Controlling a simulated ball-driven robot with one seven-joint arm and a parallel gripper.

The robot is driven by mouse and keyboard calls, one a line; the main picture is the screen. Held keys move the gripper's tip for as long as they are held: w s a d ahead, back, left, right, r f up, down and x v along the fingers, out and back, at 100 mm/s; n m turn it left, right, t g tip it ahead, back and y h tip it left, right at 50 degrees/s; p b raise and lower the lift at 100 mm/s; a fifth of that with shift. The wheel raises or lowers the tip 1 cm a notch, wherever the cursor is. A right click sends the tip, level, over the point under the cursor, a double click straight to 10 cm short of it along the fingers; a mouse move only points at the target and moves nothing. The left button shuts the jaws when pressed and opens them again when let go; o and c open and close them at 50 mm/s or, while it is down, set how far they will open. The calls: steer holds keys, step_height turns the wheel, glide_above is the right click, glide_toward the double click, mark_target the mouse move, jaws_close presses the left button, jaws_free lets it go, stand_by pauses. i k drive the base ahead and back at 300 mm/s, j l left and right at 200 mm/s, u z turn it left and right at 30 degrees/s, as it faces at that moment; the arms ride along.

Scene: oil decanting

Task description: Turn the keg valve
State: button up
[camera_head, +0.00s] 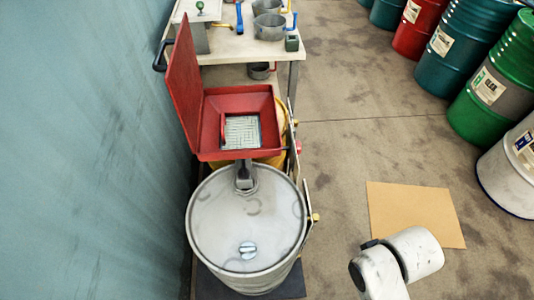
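A grey metal keg (225,215) stands upright in the middle, on a dark base (292,284) by the wall. A small brass-coloured fitting (315,217) sticks out at its right side, next to a thin upright metal strip. It may be the valve, but it is too small to tell its handle position. A dark fitting (244,175) stands on the keg's far top edge. A round silver cap (247,250) is on the near part of the lid. White links of my arm show at the lower right, apart from the keg. My gripper is not visible.
A red square funnel with a grate (241,97) and raised lid (183,85) is behind the keg, over a mostly hidden yellow drum. A workbench (235,45) holds pots. Several drums line the right. Cardboard (410,212) lies on otherwise open floor.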

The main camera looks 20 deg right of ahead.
mark_target(298, 146)
steer(key=k+l+u, duration=0.15)
steer(key=l, duration=0.4)
steer(key=k+l+u, duration=0.1)
steer(key=k+l, duration=0.3)
steer(key=k+l+u, duration=0.15)
steer(key=k+l, duration=0.2)
steer(key=l, duration=0.25)
steer(key=k+l+u, duration=0.1)
steer(key=k+l, duration=0.2)
steer(key=l, duration=0.2)
steer(key=i+l+u, duration=0.1)
steer(key=i+l, duration=0.5)
steer(key=i+l+u, duration=0.1)
steer(key=i+l, duration=1)
steer(key=l, duration=0.2)
steer(key=u, duration=0.05)
